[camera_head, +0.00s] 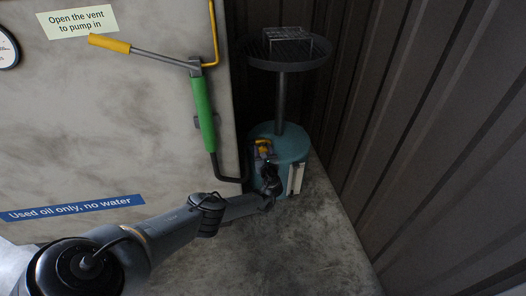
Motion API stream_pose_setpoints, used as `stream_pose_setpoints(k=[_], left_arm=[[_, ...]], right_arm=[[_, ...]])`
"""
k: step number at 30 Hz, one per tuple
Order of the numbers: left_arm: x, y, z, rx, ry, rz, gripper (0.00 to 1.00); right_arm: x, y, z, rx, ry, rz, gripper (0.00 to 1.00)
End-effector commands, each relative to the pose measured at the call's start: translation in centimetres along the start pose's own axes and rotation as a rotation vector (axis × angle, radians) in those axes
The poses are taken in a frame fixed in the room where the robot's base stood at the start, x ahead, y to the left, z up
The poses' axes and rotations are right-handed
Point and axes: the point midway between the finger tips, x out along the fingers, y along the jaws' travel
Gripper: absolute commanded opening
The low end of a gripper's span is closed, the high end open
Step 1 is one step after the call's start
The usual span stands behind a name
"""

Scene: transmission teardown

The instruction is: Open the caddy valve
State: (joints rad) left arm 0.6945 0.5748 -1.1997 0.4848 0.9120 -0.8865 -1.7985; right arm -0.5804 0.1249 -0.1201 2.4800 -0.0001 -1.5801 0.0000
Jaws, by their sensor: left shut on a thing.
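The caddy (293,143) is a teal drum in the corner, with a post up to a round dark pan (290,57). A small yellow valve handle (263,143) shows on its upper left front. My left arm reaches in from the lower left. My left gripper (265,157) is at the caddy's front, right at the yellow handle, and shut on it. The gripper's dark fingers hide part of the handle and the valve body. How far the valve is turned cannot be told. My right gripper is not in view.
A stained wall or tank (130,130) on the left carries a green hand pump (204,112) with a yellow-gripped lever (110,43). A corrugated dark wall (420,130) closes the right side. Bare concrete floor (310,245) lies in front of the caddy.

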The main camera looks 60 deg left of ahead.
Motion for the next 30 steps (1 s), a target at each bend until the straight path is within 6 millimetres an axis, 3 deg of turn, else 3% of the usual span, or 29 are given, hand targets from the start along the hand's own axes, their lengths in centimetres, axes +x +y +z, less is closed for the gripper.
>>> stream_pose_setpoints(k=[11,30], left_arm=[[-0.06,0.16,-0.11,-0.234,0.001,0.002,0.20],[-0.03,0.39,-0.38,-0.842,0.002,0.003,0.20]], right_arm=[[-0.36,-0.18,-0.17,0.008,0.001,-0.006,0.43],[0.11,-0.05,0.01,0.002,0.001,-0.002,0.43]])
